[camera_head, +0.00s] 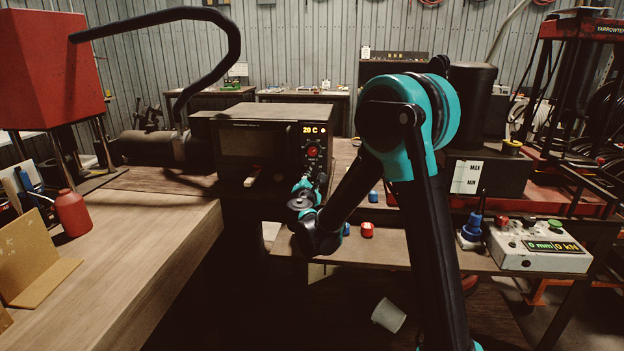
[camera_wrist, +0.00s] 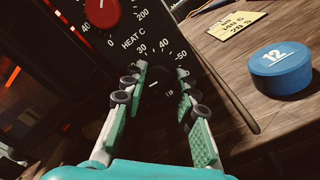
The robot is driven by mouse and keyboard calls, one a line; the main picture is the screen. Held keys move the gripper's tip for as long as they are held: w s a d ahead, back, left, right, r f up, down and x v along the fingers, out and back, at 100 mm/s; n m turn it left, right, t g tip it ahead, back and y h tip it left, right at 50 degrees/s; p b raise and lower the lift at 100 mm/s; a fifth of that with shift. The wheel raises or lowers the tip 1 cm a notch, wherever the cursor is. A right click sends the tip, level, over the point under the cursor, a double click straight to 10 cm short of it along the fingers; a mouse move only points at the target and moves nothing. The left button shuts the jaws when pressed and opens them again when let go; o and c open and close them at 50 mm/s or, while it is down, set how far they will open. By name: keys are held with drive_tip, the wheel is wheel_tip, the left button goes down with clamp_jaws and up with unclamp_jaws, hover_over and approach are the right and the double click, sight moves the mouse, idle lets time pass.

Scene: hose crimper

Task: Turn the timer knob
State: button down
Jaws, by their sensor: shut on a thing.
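The dark heating unit (camera_head: 255,145) stands on the bench with a lit display reading 20 C. The timer dial, with numbers 30, 40 and 50, shows in the wrist view below the red heat knob (camera_wrist: 102,12). The dark timer knob (camera_wrist: 157,77) sits between my fingertips and is hard to make out against the black panel. My gripper (camera_wrist: 165,88) is shut on it, one padded finger on each side. In the head view my gripper (camera_head: 316,182) is at the panel's lower right, and the arm hides the timer knob there.
A blue weight marked 12 (camera_wrist: 281,70) and a small label card (camera_wrist: 237,25) lie on the bench right of the panel. A red bottle (camera_head: 73,213) stands on the left bench. A white control box (camera_head: 538,246) is at the right. A black hose arches at upper left.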

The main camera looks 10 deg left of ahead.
drive_tip(key=m, duration=0.4)
drive_tip(key=shift+f, duration=0.1)
drive_tip(key=shift+d+m, duration=0.1)
drive_tip(key=shift+m, duration=1.8)
drive_tip(key=c, duration=1.2)
unclamp_jaws()
drive_tip(key=shift+s, duration=0.1)
drive_tip(key=s, duration=1.2)
drive_tip(key=shift+a, duration=0.25)
